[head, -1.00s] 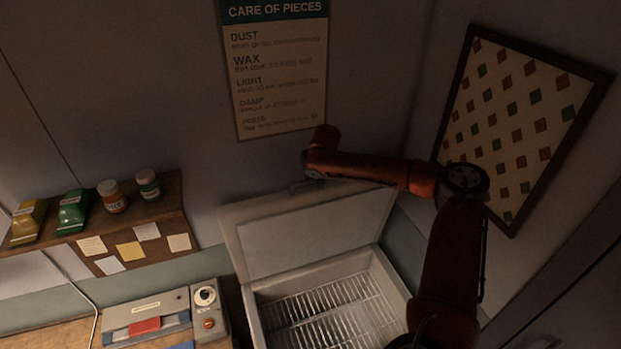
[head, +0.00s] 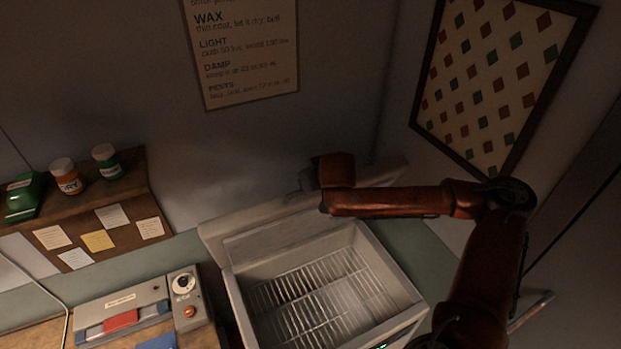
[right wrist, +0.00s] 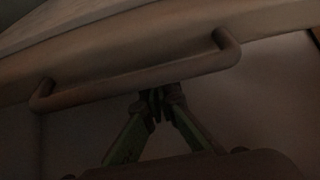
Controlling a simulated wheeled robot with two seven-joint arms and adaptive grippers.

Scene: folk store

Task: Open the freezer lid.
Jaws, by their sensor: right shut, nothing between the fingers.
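The white freezer (head: 235,315) stands open, its wire basket inside in plain view. Its lid (head: 250,218) is raised at the back, and its inner face shows as a narrow band in the head view. My right arm reaches over the freezer to the lid's top edge; its fingers cannot be made out there. In the right wrist view the lid's bar handle (right wrist: 140,78) crosses the picture. My right gripper (right wrist: 158,100) is shut and empty, its fingertips close by the bar; whether they touch it I cannot tell. My left gripper is out of view.
Left of the freezer is a counter with a grey device (head: 185,295). Above it a shelf (head: 125,180) holds jars and notes. The wall is close behind the lid, and a framed diamond-pattern panel (head: 500,75) hangs at right.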

